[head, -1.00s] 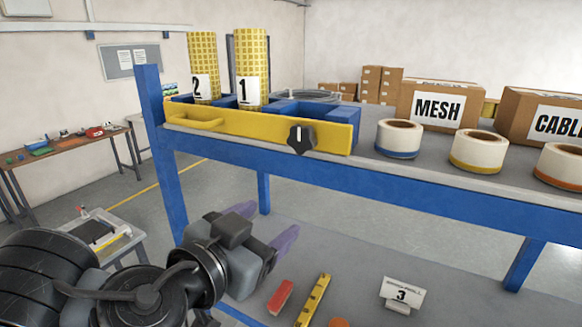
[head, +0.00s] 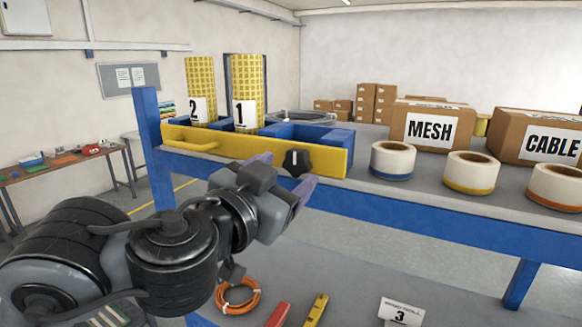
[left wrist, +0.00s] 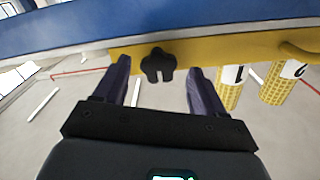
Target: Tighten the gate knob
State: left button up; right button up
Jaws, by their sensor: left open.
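The black gate knob (head: 296,163) sits on the front face of the yellow gate (head: 225,146), near its right end. It also shows in the left wrist view (left wrist: 158,66), where the image looks upside down. My left gripper (head: 286,173) is just in front of and below the knob in the head view. In the left wrist view its two purple fingers (left wrist: 160,80) are apart, with the knob beyond and between their tips. Nothing is held, and I see no contact with the knob. My right gripper is not in view.
Yellow mesh rolls labelled 2 (head: 201,90) and 1 (head: 247,92) stand behind the gate. Tape rolls (head: 393,160) and a MESH box (head: 432,127) sit to the right on the shelf. The blue shelf beam (head: 400,215) runs below the gate.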

aim_at(297, 163)
pick_arm(q)
jog(key=shift+x, duration=1.35)
jog(key=shift+c, duration=0.3)
jog(key=c, duration=1)
